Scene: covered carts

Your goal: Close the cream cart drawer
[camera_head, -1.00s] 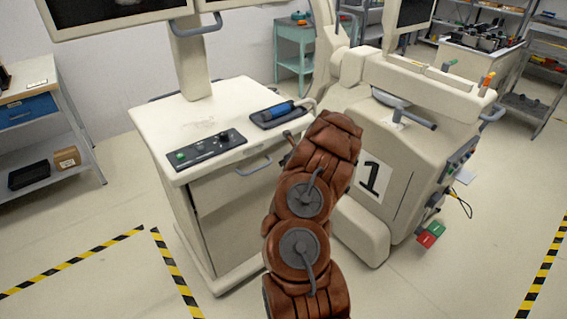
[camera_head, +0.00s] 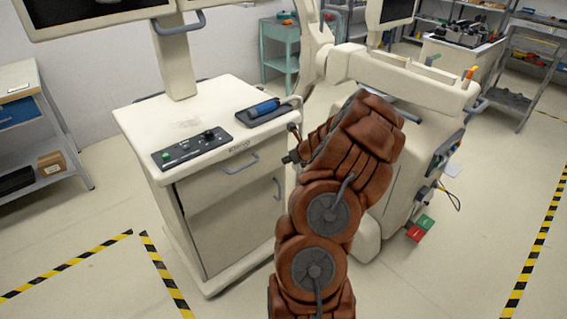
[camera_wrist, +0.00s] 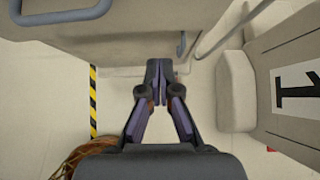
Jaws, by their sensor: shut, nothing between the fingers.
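The cream cart (camera_head: 160,118) stands left of my arm in the head view. Its upper drawer (camera_head: 215,182) has a curved blue-grey handle (camera_head: 240,164) on its front. How far the drawer stands out is hard to tell from here. In the wrist view the drawer (camera_wrist: 120,42) fills the upper left, with its handle (camera_wrist: 62,14) at the top edge. My gripper (camera_wrist: 159,68) is shut and empty, its tips near the drawer's lower edge in that picture. Contact cannot be told. In the head view my brown arm hides most of the gripper, with only a dark part showing.
A control panel (camera_head: 192,149) and a tray with a blue object (camera_head: 263,107) lie on the cart top. A second cream machine (camera_head: 412,140) stands close on the right; the wrist view shows its "1" label (camera_wrist: 297,87). Striped floor tape (camera_head: 165,275) borders clear floor at left.

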